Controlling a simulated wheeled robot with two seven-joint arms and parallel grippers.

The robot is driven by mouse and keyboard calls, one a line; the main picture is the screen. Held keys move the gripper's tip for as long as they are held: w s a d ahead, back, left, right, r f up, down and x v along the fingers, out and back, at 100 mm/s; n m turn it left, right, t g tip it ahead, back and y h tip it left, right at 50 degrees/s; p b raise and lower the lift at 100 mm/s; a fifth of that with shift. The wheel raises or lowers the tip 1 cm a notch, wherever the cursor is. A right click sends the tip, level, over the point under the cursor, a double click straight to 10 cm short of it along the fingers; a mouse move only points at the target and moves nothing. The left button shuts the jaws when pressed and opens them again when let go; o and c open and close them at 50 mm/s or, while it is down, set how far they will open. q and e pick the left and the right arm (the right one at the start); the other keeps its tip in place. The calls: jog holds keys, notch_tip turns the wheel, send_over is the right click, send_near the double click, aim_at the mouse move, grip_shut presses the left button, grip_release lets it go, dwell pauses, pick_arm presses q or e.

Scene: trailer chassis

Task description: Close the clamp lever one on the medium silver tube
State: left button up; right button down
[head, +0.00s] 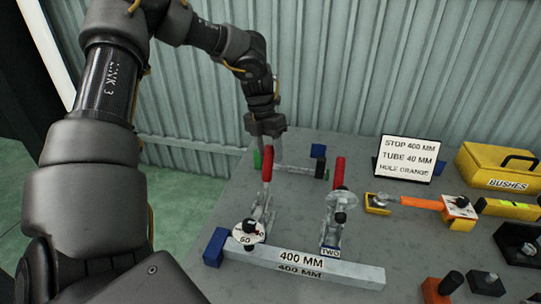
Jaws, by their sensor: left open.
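Two toggle clamps with red levers stand on the grey table. The left clamp (262,208) has its red lever (267,164) standing upright; its number label is not readable. The right clamp (335,222) bears the label TWO, and its red lever (339,171) is also upright. A short silver tube (296,169) lies behind the levers. A long silver bar marked 400 MM (345,273) lies in front of the clamps. My left gripper (269,144) is open, pointing down just behind the left lever's top; contact cannot be told. My right gripper is out of view.
A sign (408,158), a yellow BUSHES box (503,170), an orange-handled tool (421,202) and dark blocks fill the right side. A corrugated wall stands behind.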

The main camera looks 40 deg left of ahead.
pick_arm(q)
jog(key=shift+d+f, duration=0.25)
jog(key=shift+f, duration=0.85)
grip_shut()
